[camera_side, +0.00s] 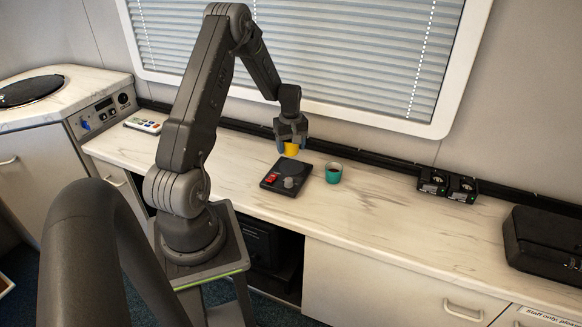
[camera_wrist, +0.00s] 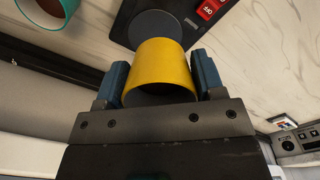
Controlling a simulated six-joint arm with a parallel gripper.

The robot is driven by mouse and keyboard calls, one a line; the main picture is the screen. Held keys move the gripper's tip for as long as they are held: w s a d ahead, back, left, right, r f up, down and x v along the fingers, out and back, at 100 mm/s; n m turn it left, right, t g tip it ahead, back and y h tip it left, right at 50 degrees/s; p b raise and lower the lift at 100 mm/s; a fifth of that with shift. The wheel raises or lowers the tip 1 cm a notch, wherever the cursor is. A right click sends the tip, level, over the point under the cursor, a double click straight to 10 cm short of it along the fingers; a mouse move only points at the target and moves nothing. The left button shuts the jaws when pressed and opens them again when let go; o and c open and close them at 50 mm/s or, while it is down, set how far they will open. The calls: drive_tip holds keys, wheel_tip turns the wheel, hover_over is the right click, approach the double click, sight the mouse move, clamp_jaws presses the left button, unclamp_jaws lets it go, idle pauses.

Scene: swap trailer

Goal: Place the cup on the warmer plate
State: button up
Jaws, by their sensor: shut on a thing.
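A yellow cup (camera_side: 291,149) is held in my gripper (camera_side: 291,146), above the far part of the dark warmer. In the wrist view the yellow cup (camera_wrist: 162,68) sits between the two blue fingers of my gripper (camera_wrist: 163,82), which are shut on it. I cannot tell the exact gap between cup and plate.
A teal cup with dark contents (camera_side: 333,173) stands right of the warmer, close by; it also shows in the wrist view (camera_wrist: 28,22). A remote-like panel (camera_side: 143,125) lies left. The counter between is clear.

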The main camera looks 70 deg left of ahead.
sight(292, 167)
drive_tip(key=shift+w+a, duration=0.3)
drive_tip(key=shift+a, duration=0.25)
drive_tip(key=shift+w+a, duration=0.25)
drive_tip(key=shift+a, duration=0.3)
drive_tip(key=shift+w+a+f, duration=0.1)
drive_tip(key=shift+f, duration=1.9)
drive_tip(key=shift+a+f, duration=0.1)
drive_tip(key=shift+f, duration=1.9)
drive_tip(key=shift+f, duration=0.15)
drive_tip(key=o, duration=1)
